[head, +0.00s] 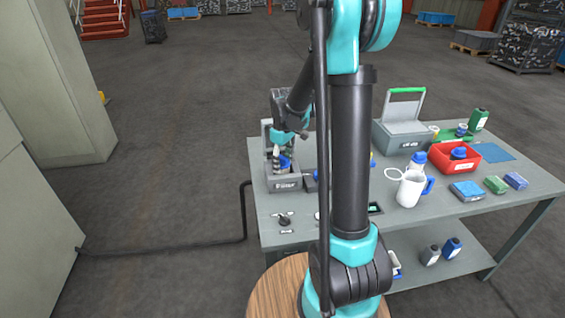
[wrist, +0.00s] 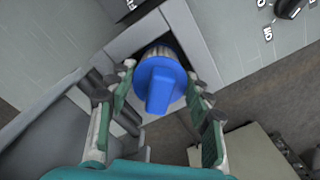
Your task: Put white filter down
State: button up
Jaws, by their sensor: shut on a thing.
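The white filter has a blue cap with a raised grip bar, and a little of its pale ridged body (wrist: 157,51) shows behind the cap in the wrist view. My gripper (wrist: 160,78) has its green-padded fingers on either side of it and is shut on it. The filter sits at the opening of a small grey box (head: 285,184) with a raised lid, at the left end of the table. In the head view, my gripper (head: 279,153) points down over this box, and only a bit of blue shows there. Whether the filter touches the box floor is hidden.
On the table (head: 420,222) to the right stand a white jug (head: 409,190), a red bin (head: 466,166), a larger grey box with a green handle (head: 401,138) and small blue and green packs. A small dark part (head: 284,220) lies in front of the small box.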

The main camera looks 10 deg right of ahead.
jog(key=shift+f, duration=0.25)
jog(key=shift+s+f, duration=0.1)
jog(key=shift+f, duration=0.1)
jog(key=o, duration=1.2)
